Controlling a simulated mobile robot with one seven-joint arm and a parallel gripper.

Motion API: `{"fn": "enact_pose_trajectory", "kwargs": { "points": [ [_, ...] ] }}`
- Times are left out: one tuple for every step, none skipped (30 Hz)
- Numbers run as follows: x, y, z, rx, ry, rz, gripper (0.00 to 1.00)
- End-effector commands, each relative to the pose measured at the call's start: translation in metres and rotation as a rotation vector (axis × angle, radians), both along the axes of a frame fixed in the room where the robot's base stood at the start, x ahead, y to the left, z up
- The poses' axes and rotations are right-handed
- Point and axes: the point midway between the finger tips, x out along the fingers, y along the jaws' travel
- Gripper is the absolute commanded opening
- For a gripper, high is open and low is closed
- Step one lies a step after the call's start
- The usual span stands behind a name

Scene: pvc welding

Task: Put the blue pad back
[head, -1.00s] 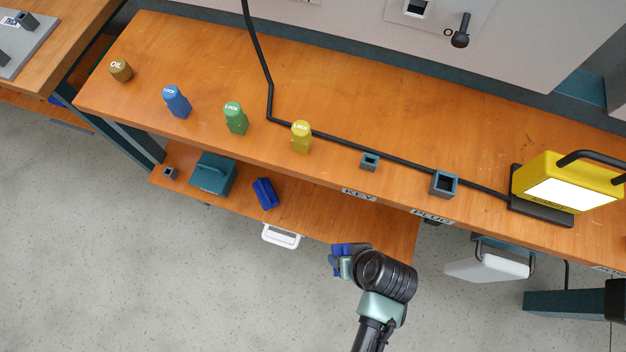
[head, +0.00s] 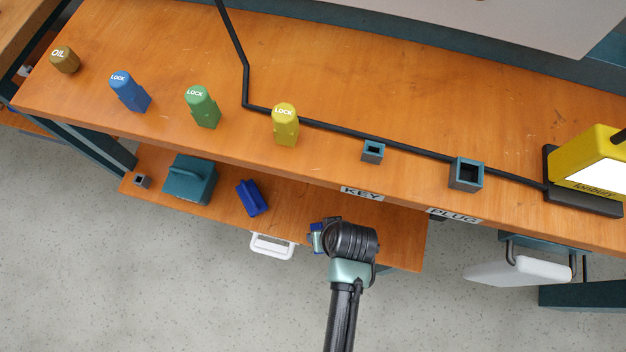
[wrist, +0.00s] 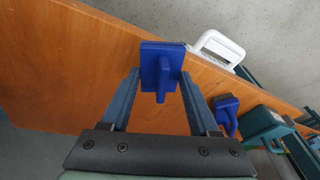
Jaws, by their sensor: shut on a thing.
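A blue pad with a raised grip (wrist: 163,62) is held between the two fingertips of my gripper (wrist: 162,88) in the wrist view. In the head view my gripper (head: 318,238) is over the right part of the lower shelf (head: 392,245), and its wrist hides most of the held pad. I cannot tell whether the held pad touches the shelf. A second blue pad (head: 252,198) lies on the lower shelf, left of my gripper; it also shows in the wrist view (wrist: 226,112), right of the held pad.
A teal box (head: 190,180) and a small grey socket (head: 141,181) stand left on the lower shelf. A white handle (head: 272,247) juts from its front edge. The upper bench (head: 330,60) overhangs the shelf's back, with blue, green and yellow lock bottles on it.

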Motion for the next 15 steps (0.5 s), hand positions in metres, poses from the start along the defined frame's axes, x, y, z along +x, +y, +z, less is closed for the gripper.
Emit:
{"fn": "enact_pose_trajectory", "kwargs": {
  "points": [
    [0.008,0.004,-0.001,-0.001,-0.001,0.003,0.1],
    [0.01,0.006,-0.001,0.001,0.0,0.001,0.1],
    [0.013,0.008,-0.001,0.001,0.0,0.001,0.1],
    [0.014,0.009,-0.001,0.001,0.0,0.001,0.1],
    [0.016,0.01,0.0,0.001,0.0,0.001,0.1],
    [0.019,0.012,-0.001,0.001,-0.001,0.002,0.1],
    [0.021,0.013,-0.001,0.001,-0.001,0.002,0.1],
    [0.025,0.015,-0.001,0.0,-0.002,0.003,0.1],
    [0.031,0.019,-0.001,-0.001,-0.003,0.004,0.1],
    [0.036,0.022,-0.001,-0.001,-0.003,0.004,0.1],
    [0.041,0.025,-0.001,0.0,-0.003,0.004,0.1],
    [0.047,0.029,-0.002,0.001,-0.002,0.004,0.1],
    [0.052,0.032,-0.001,0.0,-0.002,0.003,0.1],
    [0.056,0.034,-0.001,-0.001,-0.002,0.004,0.1],
    [0.055,0.034,-0.008,0.0,0.003,0.001,0.1]
  ]
}}
